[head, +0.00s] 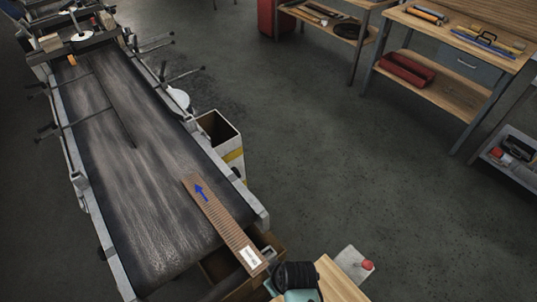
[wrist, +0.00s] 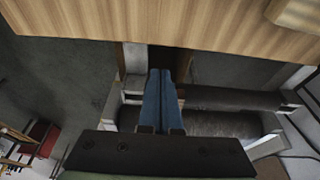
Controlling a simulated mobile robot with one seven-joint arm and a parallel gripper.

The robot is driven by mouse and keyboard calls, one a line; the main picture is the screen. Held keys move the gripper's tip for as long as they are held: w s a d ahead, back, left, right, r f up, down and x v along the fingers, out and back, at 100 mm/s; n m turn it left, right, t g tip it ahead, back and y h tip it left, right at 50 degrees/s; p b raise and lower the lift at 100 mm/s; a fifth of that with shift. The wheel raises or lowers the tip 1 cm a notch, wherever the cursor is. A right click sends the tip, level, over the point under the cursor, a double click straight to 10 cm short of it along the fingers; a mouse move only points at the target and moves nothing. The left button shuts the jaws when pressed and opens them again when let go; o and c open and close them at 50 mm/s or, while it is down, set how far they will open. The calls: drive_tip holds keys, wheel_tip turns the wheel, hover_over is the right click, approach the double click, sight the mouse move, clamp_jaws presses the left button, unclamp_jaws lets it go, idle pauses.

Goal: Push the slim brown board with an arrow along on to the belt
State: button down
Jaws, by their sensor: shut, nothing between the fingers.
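The slim brown board (head: 226,226) lies slantwise across the near right end of the dark belt (head: 125,185). Its far part, with a blue arrow pointing up-left, is over the belt. Its near end carries a white label and reaches past the belt's end. My gripper (wrist: 161,74) is shut and empty, its two blue fingers side by side in the wrist view. A pale wood surface (wrist: 150,25) is just beyond the fingertips there. I cannot make out the fingers in the head view, nor tell whether they touch the board.
A light wood tabletop (head: 340,284) is at the bottom, with a red button on a grey box (head: 357,264) beside it. An open bin with a yellow stripe (head: 222,143) stands right of the conveyor. Metal rails edge the belt. Workbenches stand at the upper right; the floor between is clear.

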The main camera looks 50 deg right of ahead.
drive_tip(key=shift+w+d, duration=0.2)
drive_tip(key=shift+w, duration=0.8)
drive_tip(key=shift+w, duration=0.1)
